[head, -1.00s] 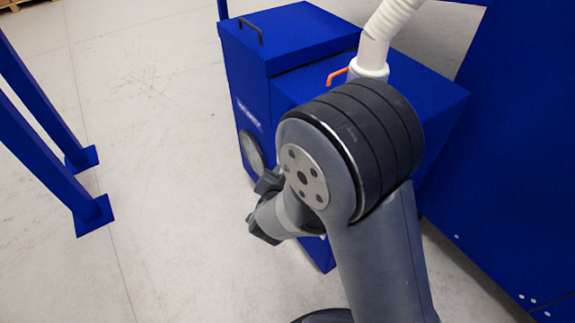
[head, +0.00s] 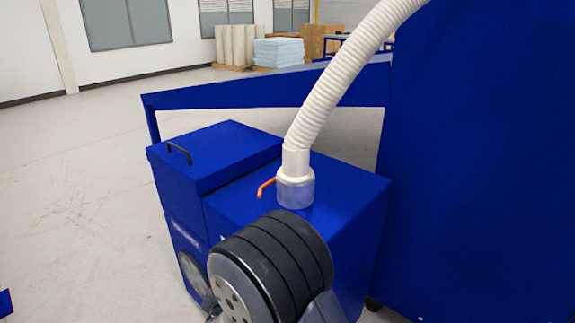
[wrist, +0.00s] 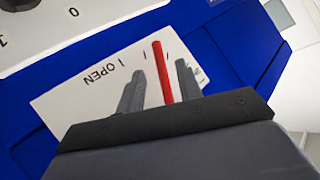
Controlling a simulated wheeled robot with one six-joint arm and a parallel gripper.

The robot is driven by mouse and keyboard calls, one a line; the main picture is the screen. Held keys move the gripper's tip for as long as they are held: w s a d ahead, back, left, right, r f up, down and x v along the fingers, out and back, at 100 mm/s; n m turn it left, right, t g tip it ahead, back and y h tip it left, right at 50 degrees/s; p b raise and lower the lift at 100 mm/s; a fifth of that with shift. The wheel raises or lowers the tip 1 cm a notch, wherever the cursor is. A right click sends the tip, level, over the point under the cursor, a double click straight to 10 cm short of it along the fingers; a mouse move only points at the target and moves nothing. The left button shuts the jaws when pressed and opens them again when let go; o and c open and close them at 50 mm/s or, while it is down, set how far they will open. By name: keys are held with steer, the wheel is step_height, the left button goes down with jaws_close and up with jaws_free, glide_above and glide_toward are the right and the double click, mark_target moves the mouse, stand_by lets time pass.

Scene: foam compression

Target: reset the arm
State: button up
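In the wrist view, my gripper (wrist: 160,68) shows two dark grey fingers spread apart. A thin red lever (wrist: 162,72) stands between them in the picture, with gaps on both sides. Behind it is a white plate (wrist: 98,98) marked "OPEN", on a blue surface. I cannot tell how far the fingers are from the plate. In the head view, my arm's dark rounded joint (head: 275,265) is at the bottom, in front of the blue machine (head: 345,205). The gripper itself is out of sight there.
A white ribbed hose (head: 335,80) rises from the machine's top, beside an orange handle (head: 266,187). A tall blue panel (head: 480,150) closes off the right. Open floor (head: 80,180) lies left. Pale blue stacked blocks (head: 278,52) stand far back.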

steer(key=b+x, duration=0.1)
steer(key=x, duration=0.3)
steer(key=shift+r+p, duration=0.2)
steer(key=shift+p, duration=0.2)
steer(key=p+v, duration=0.2)
steer(key=v, duration=0.8)
steer(key=w+a+f+m+t+y+b, duration=0.1)
steer(key=w+f+b, duration=0.3)
steer(key=w+b, duration=0.4)
steer(key=shift+w+a+f, duration=0.25)
steer(key=shift+w+a, duration=0.2)
steer(key=shift+w, duration=0.4)
steer(key=shift+a+r+t+b, duration=0.1)
steer(key=shift+r+t+b, duration=0.15)
steer(key=shift+t+b, duration=0.15)
